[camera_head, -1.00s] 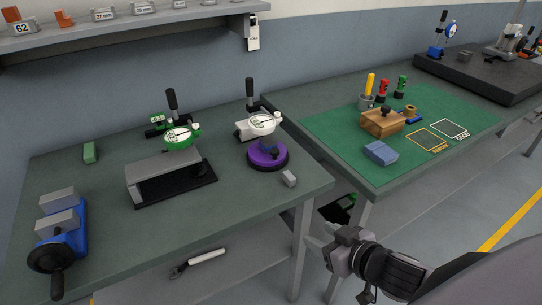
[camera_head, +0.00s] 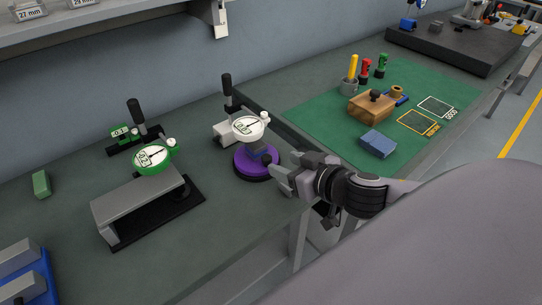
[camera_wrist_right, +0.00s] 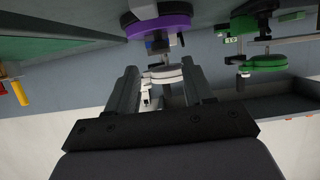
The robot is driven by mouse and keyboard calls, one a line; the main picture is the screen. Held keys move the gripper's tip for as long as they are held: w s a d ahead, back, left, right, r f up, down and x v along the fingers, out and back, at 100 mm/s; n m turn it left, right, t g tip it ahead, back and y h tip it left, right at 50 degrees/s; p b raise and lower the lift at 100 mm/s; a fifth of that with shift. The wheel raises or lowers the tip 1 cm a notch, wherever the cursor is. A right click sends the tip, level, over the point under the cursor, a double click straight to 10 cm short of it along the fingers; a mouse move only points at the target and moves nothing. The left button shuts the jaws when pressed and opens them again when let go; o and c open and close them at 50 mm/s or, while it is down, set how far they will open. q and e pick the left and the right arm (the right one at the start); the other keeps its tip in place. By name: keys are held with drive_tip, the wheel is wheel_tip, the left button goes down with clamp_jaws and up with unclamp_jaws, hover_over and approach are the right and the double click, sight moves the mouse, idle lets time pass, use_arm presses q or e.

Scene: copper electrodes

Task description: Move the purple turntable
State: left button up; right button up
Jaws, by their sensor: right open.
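The purple turntable (camera_head: 247,166) is a round purple disc on a dark base, standing near the right edge of the left workbench. A small dark part sits on its top. It also shows at the top of the right wrist view (camera_wrist_right: 160,26), which appears upside down. My right gripper (camera_head: 281,174) is just right of the turntable, with its fingers pointing left toward it. In the right wrist view the two fingers (camera_wrist_right: 162,78) are apart with nothing between them, and the turntable lies beyond the tips. Whether they touch it cannot be told. My left gripper is not in view.
A white dial gauge (camera_head: 246,127) on a stand is close behind the turntable. A green dial gauge (camera_head: 152,158) and a grey block (camera_head: 135,207) on a black plate are to the left. The second bench has a green mat (camera_head: 320,112) holding a wooden block (camera_head: 371,107).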

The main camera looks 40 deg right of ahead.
sight(267, 157)
drive_tip(key=shift+p+x, duration=0.3)
drive_tip(key=shift+x, duration=2.55)
clamp_jaws()
